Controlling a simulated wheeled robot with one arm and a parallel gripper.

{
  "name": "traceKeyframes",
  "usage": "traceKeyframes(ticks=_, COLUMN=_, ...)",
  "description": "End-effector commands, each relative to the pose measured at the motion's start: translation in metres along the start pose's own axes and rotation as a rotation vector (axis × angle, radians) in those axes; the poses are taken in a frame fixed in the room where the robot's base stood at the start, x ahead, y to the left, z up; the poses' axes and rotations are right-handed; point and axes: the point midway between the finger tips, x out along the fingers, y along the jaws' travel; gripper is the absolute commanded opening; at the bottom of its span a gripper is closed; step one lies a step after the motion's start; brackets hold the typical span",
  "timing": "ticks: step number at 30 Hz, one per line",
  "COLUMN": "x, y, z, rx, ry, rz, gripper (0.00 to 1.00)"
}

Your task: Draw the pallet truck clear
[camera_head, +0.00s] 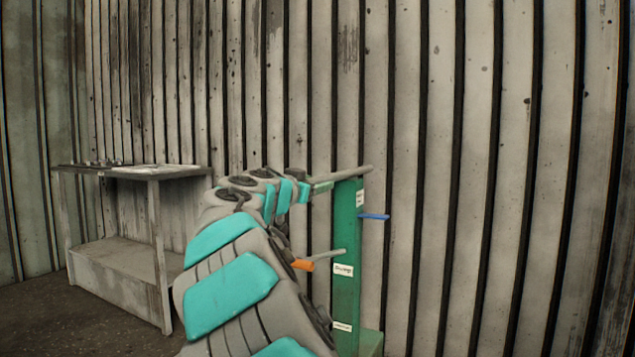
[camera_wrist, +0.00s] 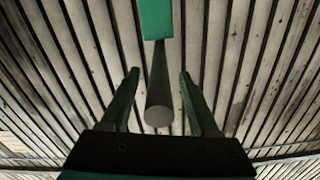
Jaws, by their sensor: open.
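A green upright post (camera_head: 346,265) with white labels stands against the wall in the head view. A grey bar (camera_head: 345,174) crosses its top, a blue lever (camera_head: 374,217) sticks out right, and an orange-tipped lever (camera_head: 303,265) sticks out left. No forks or wheels show, so I cannot tell if this is the pallet truck's handle. In the wrist view, my gripper (camera_wrist: 160,74) is open, its two dark green fingers apart. A grey round bar (camera_wrist: 158,108) lies between them, with gaps on both sides, below a green block (camera_wrist: 156,20). In the head view, my arm partly hides the gripper.
A worn metal workbench (camera_head: 135,172) with a lower shelf stands at the left, near my arm. A ribbed, stained metal wall (camera_head: 450,150) runs behind everything. A patch of dark floor (camera_head: 60,315) shows at the lower left.

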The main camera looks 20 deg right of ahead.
Motion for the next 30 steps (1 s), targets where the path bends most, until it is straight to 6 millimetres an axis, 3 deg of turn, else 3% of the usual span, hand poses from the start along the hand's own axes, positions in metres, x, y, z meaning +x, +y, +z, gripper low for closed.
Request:
traceKeyframes(ticks=13, x=0.0109, y=0.0005, z=-0.0009, rx=0.0, ry=0.001, rz=0.0, gripper=0.62)
traceKeyframes(ticks=30, x=0.0107, y=0.0004, z=-0.0008, rx=0.0, ry=0.001, rz=0.0, gripper=0.0)
